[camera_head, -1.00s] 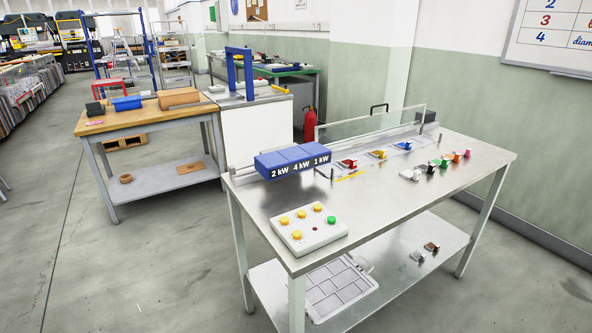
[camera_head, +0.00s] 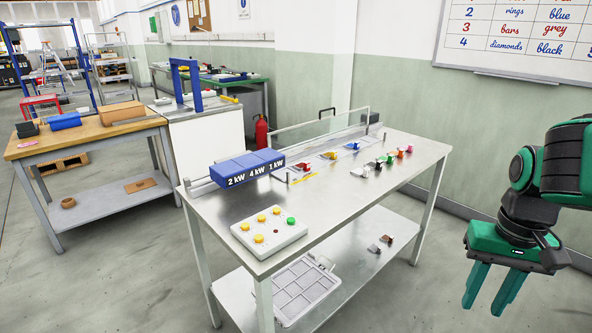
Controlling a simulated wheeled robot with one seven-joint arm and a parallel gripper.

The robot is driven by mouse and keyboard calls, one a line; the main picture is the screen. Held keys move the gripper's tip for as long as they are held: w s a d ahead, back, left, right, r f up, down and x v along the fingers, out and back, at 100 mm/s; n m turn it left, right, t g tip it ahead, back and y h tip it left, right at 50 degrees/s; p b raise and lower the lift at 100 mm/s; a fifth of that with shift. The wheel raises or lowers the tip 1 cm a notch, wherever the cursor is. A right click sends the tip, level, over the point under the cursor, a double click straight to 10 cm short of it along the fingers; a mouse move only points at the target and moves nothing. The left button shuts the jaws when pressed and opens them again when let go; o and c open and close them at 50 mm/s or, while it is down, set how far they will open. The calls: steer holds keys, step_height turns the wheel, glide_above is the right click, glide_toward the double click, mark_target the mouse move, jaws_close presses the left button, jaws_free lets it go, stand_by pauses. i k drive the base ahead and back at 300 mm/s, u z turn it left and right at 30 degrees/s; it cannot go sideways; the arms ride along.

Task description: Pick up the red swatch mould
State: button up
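A small red piece (camera_head: 301,169), which looks like the red swatch mould, sits on the steel table (camera_head: 330,203) just right of the blue block marked 2 kW, 4 kW and 1 kW. A yellow piece (camera_head: 329,155) and a blue piece (camera_head: 353,145) stand in line behind it. My gripper (camera_head: 490,290) hangs at the right, clear of the table, with its green fingers pointing down. The fingers are apart with nothing between them. The red piece is too small to show its exact shape.
A loose row of small pieces, including a white one (camera_head: 360,172) and a pink one (camera_head: 409,149), lies along the table's right side. A clear panel (camera_head: 305,131) stands at the back. A button box (camera_head: 269,231) occupies the front left. Floor is free between table and gripper.

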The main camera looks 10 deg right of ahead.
mark_target(306, 165)
steer(key=i, duration=0.95)
steer(key=z, duration=0.1)
